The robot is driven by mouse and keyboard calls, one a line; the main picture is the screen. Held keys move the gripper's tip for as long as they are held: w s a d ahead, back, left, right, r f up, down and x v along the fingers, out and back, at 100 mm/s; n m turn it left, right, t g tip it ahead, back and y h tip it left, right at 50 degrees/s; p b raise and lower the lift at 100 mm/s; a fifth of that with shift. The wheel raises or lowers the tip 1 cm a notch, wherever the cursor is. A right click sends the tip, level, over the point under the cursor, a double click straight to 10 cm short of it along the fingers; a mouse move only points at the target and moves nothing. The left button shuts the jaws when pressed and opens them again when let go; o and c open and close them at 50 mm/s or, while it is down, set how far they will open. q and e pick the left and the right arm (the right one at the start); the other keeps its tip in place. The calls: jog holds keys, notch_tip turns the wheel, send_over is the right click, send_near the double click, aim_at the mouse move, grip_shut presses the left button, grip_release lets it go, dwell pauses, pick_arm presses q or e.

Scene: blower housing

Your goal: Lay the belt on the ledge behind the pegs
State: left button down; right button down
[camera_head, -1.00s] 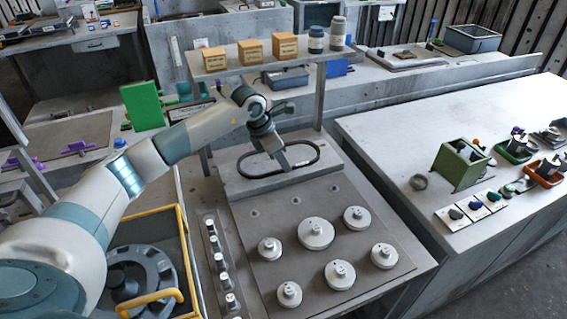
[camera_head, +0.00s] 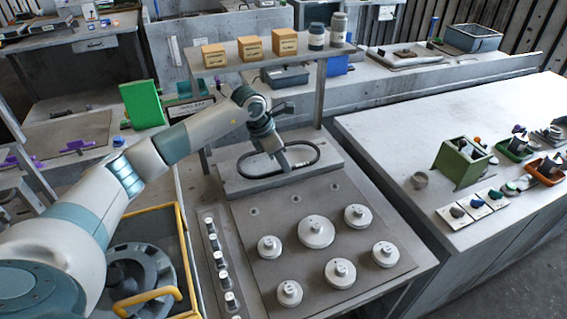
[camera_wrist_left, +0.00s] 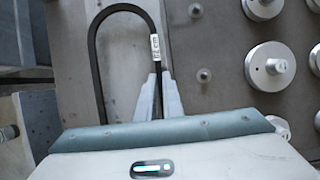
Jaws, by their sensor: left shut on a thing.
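The black belt (camera_head: 317,157) is a long closed loop lying flat along the pale raised ledge (camera_head: 327,168) at the back of the work board. My left gripper (camera_head: 284,168) reaches down to the belt's near side and is shut on it. In the left wrist view the fingertips (camera_wrist_left: 159,88) close on the belt (camera_wrist_left: 95,50) beside a white printed tag (camera_wrist_left: 155,47). Small pegs (camera_head: 295,200) stand on the board in front of the ledge. Whether the belt bears fully on the ledge is hard to tell. My right gripper does not show.
Several round pulleys (camera_head: 316,232) sit on the grey board (camera_head: 250,240). A shelf (camera_head: 235,66) with boxes and jars stands above and behind the ledge. A row of metal pins (camera_head: 219,257) and a yellow-rimmed bin (camera_head: 183,230) lie to the left. A side table (camera_head: 400,130) stands right.

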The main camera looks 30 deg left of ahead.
pick_arm(q)
jog(key=shift+f+b, duration=0.35)
jog(key=shift+b, duration=0.15)
dwell(0.4)
dwell(0.3)
jog(key=c, duration=1.8)
grip_release()
jog(key=shift+r, duration=0.2)
jog(key=shift+r+p, duration=0.6)
jog(key=shift+r, duration=0.4)
jog(key=shift+r, duration=0.1)
jog(key=shift+r+p, duration=1.05)
jog(key=shift+r, duration=1.4)
jog(key=shift+f, duration=0.1)
